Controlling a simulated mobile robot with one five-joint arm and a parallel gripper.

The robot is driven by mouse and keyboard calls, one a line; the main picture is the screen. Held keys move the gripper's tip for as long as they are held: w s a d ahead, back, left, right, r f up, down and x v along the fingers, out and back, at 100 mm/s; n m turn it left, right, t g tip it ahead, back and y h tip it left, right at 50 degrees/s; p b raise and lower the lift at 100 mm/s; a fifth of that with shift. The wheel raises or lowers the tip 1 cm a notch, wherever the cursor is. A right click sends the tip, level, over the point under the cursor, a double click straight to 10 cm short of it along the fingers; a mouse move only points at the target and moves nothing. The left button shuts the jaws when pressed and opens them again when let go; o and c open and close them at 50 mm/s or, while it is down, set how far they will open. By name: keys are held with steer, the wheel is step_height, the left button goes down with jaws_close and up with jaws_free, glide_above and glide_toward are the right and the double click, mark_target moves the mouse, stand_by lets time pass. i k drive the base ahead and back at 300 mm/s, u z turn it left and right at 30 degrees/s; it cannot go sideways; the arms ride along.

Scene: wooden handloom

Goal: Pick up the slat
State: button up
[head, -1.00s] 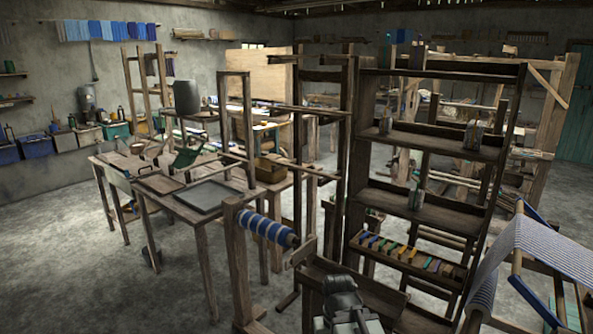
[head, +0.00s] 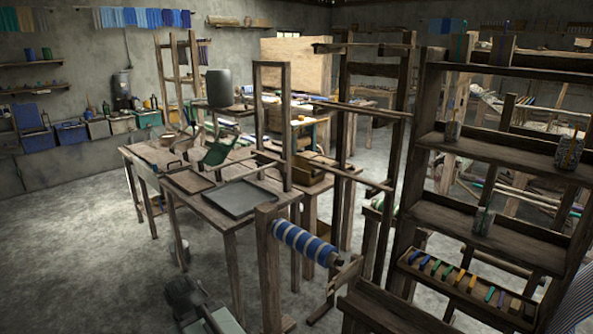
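I cannot tell for sure which piece is the slat. Several long thin wooden bars lie across the upright loom frame (head: 341,160) in the middle; one slanting bar (head: 350,174) runs from above the table towards the shelf rack. My grey arm end (head: 190,303) shows at the bottom left of centre, low in front of the work table and well apart from these bars. Its fingers cannot be made out, and I see nothing held in it.
A wooden work table (head: 228,220) with a dark tray (head: 237,199) stands left of centre. A blue-and-white striped cloth roll (head: 303,242) sits on a post in front. A tall shelf rack (head: 495,140) with spools and coloured pieces fills the right. Bare floor lies at left.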

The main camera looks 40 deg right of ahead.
mark_target(383, 188)
steer(key=z, duration=0.1)
steer(key=i, duration=1.6)
steer(key=z, duration=0.9)
steer(key=k, duration=0.9)
steer(key=z, duration=0.2)
steer(key=i, duration=0.95)
steer(key=u, duration=0.1)
